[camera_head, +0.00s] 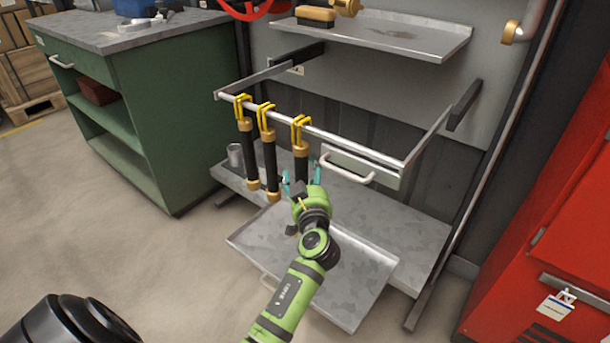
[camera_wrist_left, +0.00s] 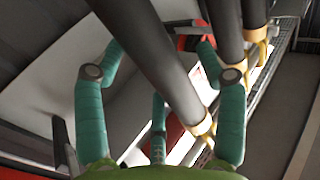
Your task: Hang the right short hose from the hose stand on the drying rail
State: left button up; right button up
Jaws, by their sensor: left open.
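The drying rail (camera_head: 352,146) is a metal bar frame that juts from the wall panel. Three short black hoses with brass ends hang from it by yellow loops: the left hose (camera_head: 248,152), the middle hose (camera_head: 269,160) and the right hose (camera_head: 301,168). My left gripper (camera_head: 301,182), with teal fingers, is at the lower part of the right hose. In the left wrist view the open fingers (camera_wrist_left: 150,75) stand on both sides of this hose (camera_wrist_left: 150,50); contact cannot be told. I cannot make out a hose stand.
A metal shelf (camera_head: 385,36) is above the rail. Below it are a drawer handle (camera_head: 348,170), a lower shelf (camera_head: 405,235) and a tilted tray (camera_head: 345,300). A green workbench (camera_head: 165,120) and red cabinet (camera_head: 560,220) flank the area.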

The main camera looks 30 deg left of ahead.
pick_arm(q)
jog(key=v, duration=0.8)
jog(key=s+d+f+m+g+h, duration=0.1)
jog(key=s+f+m+g+h, duration=0.3)
jog(key=f, duration=0.6)
jog(key=s+d+f+m+g+h, duration=0.1)
jog(key=s+d+f+g+h, duration=0.1)
jog(key=s+f, duration=0.7)
jog(key=s+d+f+m+g+h+p, duration=0.5)
jog(key=s+d+f+h, duration=0.15)
jog(key=s+f, duration=0.55)
jog(key=s+a+r+g+p, duration=0.1)
jog(key=s+a+p, duration=0.1)
jog(key=s+p, duration=1.6)
jog(key=shift+s+r+g+y+p, duration=0.25)
jog(key=shift+g+y+p, duration=0.2)
jog(key=shift+p, duration=0.75)
pick_arm(e)
jog(key=s+d+g, duration=0.2)
jog(key=s+d, duration=0.1)
jog(key=s, duration=1.6)
jog(key=shift+f, duration=0.2)
